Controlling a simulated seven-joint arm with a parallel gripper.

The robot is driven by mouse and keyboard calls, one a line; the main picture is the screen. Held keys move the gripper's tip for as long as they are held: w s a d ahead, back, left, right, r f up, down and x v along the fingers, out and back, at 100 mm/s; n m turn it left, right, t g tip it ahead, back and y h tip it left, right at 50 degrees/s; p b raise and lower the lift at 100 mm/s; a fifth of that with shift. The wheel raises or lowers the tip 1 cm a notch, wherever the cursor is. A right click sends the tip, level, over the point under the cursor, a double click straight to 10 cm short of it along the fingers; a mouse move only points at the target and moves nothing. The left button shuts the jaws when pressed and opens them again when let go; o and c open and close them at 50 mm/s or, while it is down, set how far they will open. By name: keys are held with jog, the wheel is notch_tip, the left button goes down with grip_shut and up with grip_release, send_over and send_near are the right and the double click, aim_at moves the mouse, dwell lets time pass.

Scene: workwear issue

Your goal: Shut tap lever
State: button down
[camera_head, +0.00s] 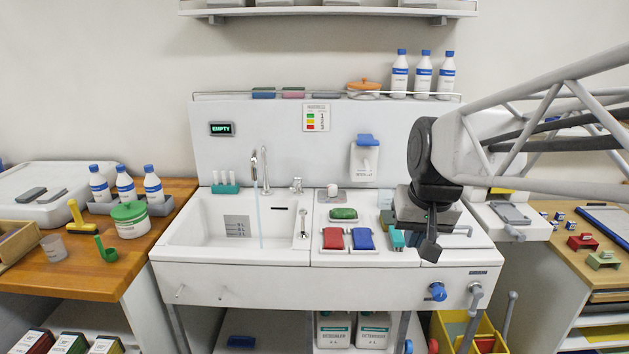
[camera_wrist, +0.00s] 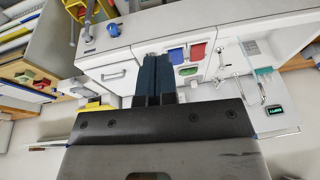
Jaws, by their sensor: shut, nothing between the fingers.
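The tap (camera_head: 265,170) is a chrome gooseneck at the back of the white sink (camera_head: 180,245). A thin blue stream of water (camera_head: 259,218) runs from it into the basin. A small chrome lever fitting (camera_head: 296,186) stands just right of the tap on the back ledge; its exact angle is too small to tell. My gripper (camera_head: 430,250) is shut and empty above the right part of the unit, well right of the tap and apart from it. In the wrist view my gripper's fingers (camera_wrist: 154,98) are together, and the tap (camera_wrist: 262,92) shows at the right.
Red (camera_head: 333,239) and blue (camera_head: 362,239) pads and a green item (camera_head: 343,213) lie between sink and gripper. White bottles (camera_head: 423,75) stand on the back shelf. A blue knob (camera_head: 438,291) is on the unit's front. A panel (camera_head: 221,129) reads EMPTY.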

jog(key=w+a+r, duration=0.1)
jog(key=w+a, duration=0.1)
jog(key=w, duration=0.6)
jog(key=w+a+r, duration=0.2)
jog(key=w, duration=0.7)
jog(key=w+a+f+y, duration=0.1)
jog(key=w+a+f, duration=0.2)
jog(key=w, duration=1)
jog(key=w+a+f+y, duration=0.1)
jog(key=w+a+f, duration=0.3)
jog(key=w, duration=0.9)
jog(key=w+a+f+t, duration=0.1)
jog(key=w+a+f, duration=0.2)
jog(key=w+a, duration=0.4)
jog(key=w, duration=0.7)
jog(key=shift+f+y, duration=0.2)
jog(key=shift+y, duration=0.2)
jog(key=shift+f, duration=0.1)
send_near(296, 183)
notch_tip(296, 183, down, 4)
jog(key=w+d, duration=0.1)
jog(key=d, duration=0.1)
jog(key=a+f, duration=0.2)
jog(key=a, duration=0.1)
jog(key=shift+w+a+f+m, duration=0.1)
jog(key=shift+w+a+m, duration=0.1)
jog(key=shift+m, duration=0.1)
